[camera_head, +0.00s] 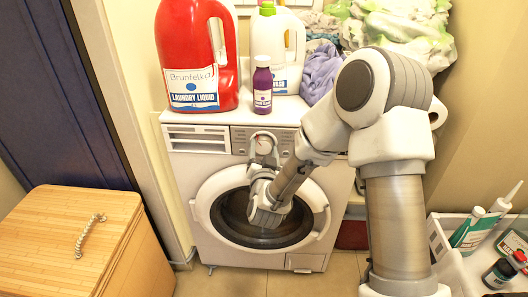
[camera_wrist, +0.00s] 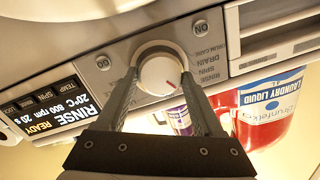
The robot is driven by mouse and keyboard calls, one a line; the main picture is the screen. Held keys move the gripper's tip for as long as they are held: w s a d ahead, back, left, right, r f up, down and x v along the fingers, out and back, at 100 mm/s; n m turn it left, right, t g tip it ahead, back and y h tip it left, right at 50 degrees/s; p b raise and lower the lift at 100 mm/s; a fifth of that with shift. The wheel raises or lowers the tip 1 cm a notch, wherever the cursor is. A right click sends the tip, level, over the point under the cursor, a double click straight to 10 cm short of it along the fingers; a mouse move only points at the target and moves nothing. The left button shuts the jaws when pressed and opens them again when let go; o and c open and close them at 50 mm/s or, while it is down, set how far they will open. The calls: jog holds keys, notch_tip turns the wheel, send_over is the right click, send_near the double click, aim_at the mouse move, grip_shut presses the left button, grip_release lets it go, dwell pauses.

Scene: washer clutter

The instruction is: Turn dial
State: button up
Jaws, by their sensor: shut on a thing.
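The white dial (camera_wrist: 160,73), with a red mark on its face, is on the washer's grey control panel. In the wrist view, which is upside down, my gripper (camera_wrist: 159,80) has one finger on each side of the dial and is shut on it. In the head view my gripper (camera_head: 264,150) reaches up to the panel in front of the washer (camera_head: 210,240) and hides part of the dial. The panel's display (camera_wrist: 72,108) reads RINSE, 20°C, 800 rpm and READY. Labels beside the dial include DRAIN, SPIN and RINSE.
A red laundry liquid jug (camera_head: 197,55), a purple bottle (camera_head: 262,85) and a white jug (camera_head: 289,45) stand on the washer. Cloths (camera_head: 321,70) lie beside them. A wooden box (camera_head: 60,235) is at left. A white bin (camera_head: 440,245) with bottles is at right.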

jog(key=shift+n, duration=0.4)
jog(key=o, duration=1.4)
jog(key=shift+s+d+r+p, duration=0.2)
jog(key=shift+s+p, duration=1.75)
jog(key=shift+s, duration=0.95)
jog(key=shift+s+d+r+p, duration=0.1)
jog(key=shift+s+r+p, duration=0.05)
jog(key=shift+s+p, duration=2.3)
jog(key=shift+s+d+r+p, duration=0.15)
jog(key=shift+s+p, duration=1.3)
jog(key=shift+s, duration=1.9)
jog(key=shift+w+r, duration=0.1)
